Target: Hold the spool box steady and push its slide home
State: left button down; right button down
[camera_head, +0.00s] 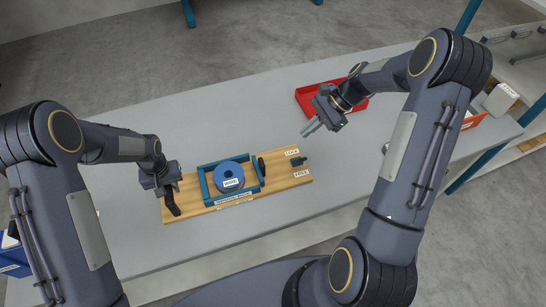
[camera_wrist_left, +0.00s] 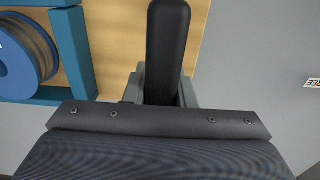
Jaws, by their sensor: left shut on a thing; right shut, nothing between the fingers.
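The spool box is a blue frame (camera_head: 206,188) on a wooden board (camera_head: 285,178). A round blue spool (camera_head: 229,177) with a white label sits inside the frame. The frame and spool also show in part in the left wrist view (camera_wrist_left: 78,50). A black knob (camera_head: 262,166) stands at the frame's right side, perhaps on the slide. My left gripper (camera_head: 166,190) is shut on a black handle (camera_wrist_left: 168,45) at the board's left end. My right gripper (camera_head: 312,127) is shut and empty, above the table behind the board's right end, apart from the box.
A small dark latch (camera_head: 298,161) sits between the LOCK label (camera_head: 292,152) and the FREE label (camera_head: 302,174). A red tray (camera_head: 305,97) lies behind my right gripper. The grey table (camera_head: 215,130) is clear behind the board.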

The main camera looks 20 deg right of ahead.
aim_at(260, 168)
jog(key=shift+m+y, duration=0.3)
jog(key=shift+m, duration=0.5)
jog(key=a+f, duration=0.2)
jog(key=f, duration=0.2)
jog(key=a+f, duration=0.2)
jog(key=f, duration=0.1)
jog(key=w+a+f, duration=0.1)
jog(key=a+f, duration=0.1)
jog(key=f, duration=0.2)
jog(key=shift+w+a+f, duration=0.1)
jog(key=shift+a+f, duration=0.25)
jog(key=shift+w+a+r, duration=0.1)
jog(key=shift+a, duration=1.8)
